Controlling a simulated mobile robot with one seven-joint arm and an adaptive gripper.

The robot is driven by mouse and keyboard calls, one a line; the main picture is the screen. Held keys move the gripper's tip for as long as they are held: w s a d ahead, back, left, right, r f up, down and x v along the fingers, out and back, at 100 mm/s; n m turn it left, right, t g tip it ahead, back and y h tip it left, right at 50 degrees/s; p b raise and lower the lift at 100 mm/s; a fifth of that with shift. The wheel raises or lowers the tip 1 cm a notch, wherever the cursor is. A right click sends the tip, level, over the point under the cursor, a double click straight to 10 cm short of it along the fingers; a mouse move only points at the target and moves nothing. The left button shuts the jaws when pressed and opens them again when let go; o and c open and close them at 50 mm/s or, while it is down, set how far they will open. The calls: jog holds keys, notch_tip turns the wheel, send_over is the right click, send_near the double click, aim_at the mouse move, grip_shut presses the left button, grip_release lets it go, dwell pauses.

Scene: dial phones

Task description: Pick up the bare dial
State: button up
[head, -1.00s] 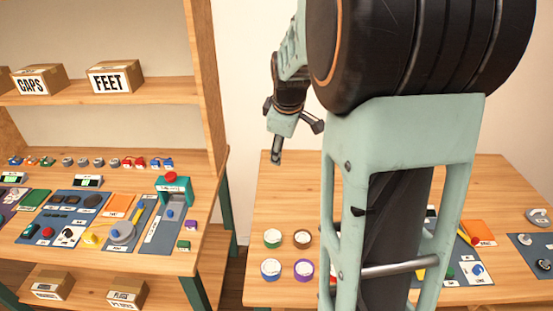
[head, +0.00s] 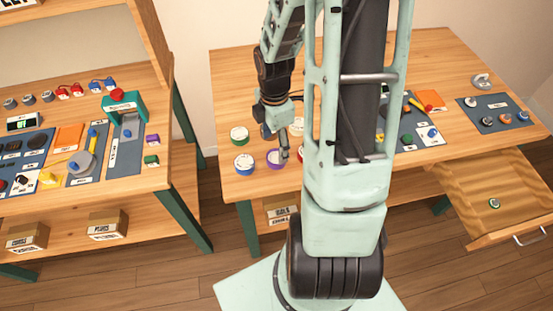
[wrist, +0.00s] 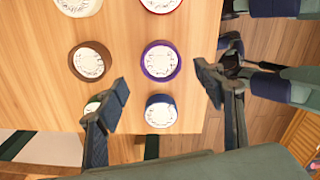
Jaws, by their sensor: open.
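Several round, dial-like pieces with white marked faces and coloured rims stand in two rows on the wooden table (head: 232,75). The front row has blue (head: 244,163), purple (head: 274,159) and red (head: 305,154) ones. The back row has green (head: 239,134), brown (wrist: 91,61) and cream (wrist: 78,5) ones. I cannot tell which is the bare dial. My gripper (wrist: 162,91) is open and empty above them. In the wrist view, the purple (wrist: 160,60) and blue (wrist: 160,111) ones appear between its fingers; the left finger partly hides the green one.
An open drawer (head: 470,172) at right holds a small round green-and-white piece (head: 494,203). Blue mats with small parts, such as this one (head: 480,110), lie on the table's right. A parts bench (head: 160,178) stands left across a floor gap. My arm hides the table's middle.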

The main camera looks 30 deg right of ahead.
aim_at(275, 159)
notch_tip(275, 159, down, 5)
jog(key=shift+s+a+r, duration=0.1)
dwell(0.3)
jog(key=c, duration=1.3)
